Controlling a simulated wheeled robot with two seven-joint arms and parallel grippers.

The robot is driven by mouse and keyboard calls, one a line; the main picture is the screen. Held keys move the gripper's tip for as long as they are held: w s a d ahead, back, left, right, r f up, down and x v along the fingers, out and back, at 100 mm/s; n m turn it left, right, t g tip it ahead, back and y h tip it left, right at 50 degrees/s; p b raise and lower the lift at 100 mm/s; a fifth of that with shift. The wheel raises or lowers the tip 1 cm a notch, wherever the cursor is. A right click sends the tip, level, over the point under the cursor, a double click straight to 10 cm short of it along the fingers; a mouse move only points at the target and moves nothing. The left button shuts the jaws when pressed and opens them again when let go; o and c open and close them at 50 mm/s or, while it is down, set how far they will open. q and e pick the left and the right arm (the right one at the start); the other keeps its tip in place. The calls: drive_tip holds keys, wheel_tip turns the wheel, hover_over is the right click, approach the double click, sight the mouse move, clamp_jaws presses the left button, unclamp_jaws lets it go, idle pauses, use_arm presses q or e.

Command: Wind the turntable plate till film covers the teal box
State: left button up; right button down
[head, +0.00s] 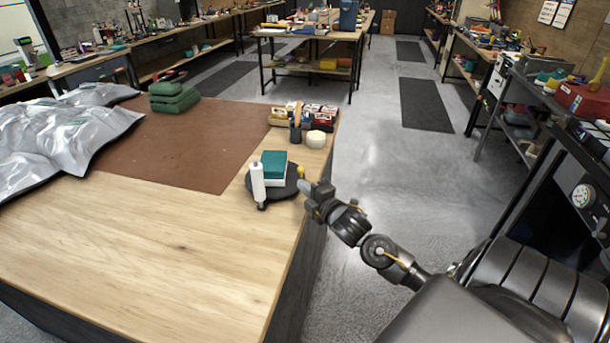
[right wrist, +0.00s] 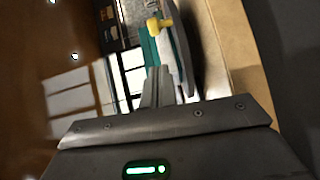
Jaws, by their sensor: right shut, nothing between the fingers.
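The teal box (head: 274,163) sits on the dark round turntable plate (head: 288,190) near the table's right edge. A white film roll (head: 257,182) stands upright at the plate's front left. A yellow knob (head: 301,171) is at the plate's right rim. My right gripper (head: 308,190) is shut and empty, close beside the plate's right rim; whether it touches is unclear. In the right wrist view, the shut fingers (right wrist: 157,85) point toward the yellow knob (right wrist: 160,24), with the teal box (right wrist: 149,45) and part of the plate (right wrist: 185,40) behind. My left gripper is out of view.
The wooden table (head: 160,250) has clear room at the front. Small boxes (head: 317,117) and a round cream item (head: 316,139) stand behind the plate.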

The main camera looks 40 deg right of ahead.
sight(299, 171)
drive_tip(key=w+d, duration=0.1)
drive_tip(key=w+d+p, duration=0.1)
drive_tip(key=w, duration=0.1)
drive_tip(key=shift+d+f, duration=0.1)
drive_tip(key=shift+w+d+f, duration=0.1)
drive_tip(key=shift+w+d, duration=0.2)
drive_tip(key=shift+d, duration=0.15)
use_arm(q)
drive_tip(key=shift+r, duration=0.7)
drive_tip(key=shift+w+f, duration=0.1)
use_arm(e)
drive_tip(key=shift+w+d+y, duration=0.1)
drive_tip(key=shift+y, duration=0.2)
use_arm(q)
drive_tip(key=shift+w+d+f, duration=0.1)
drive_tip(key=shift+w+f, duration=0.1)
use_arm(e)
drive_tip(key=shift+d+n, duration=0.15)
drive_tip(key=shift+n, duration=0.15)
use_arm(q)
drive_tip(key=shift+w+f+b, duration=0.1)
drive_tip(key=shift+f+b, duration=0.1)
drive_tip(key=shift+b, duration=0.25)
use_arm(e)
drive_tip(key=shift+w+d+y, duration=0.1)
drive_tip(key=shift+y, duration=0.2)
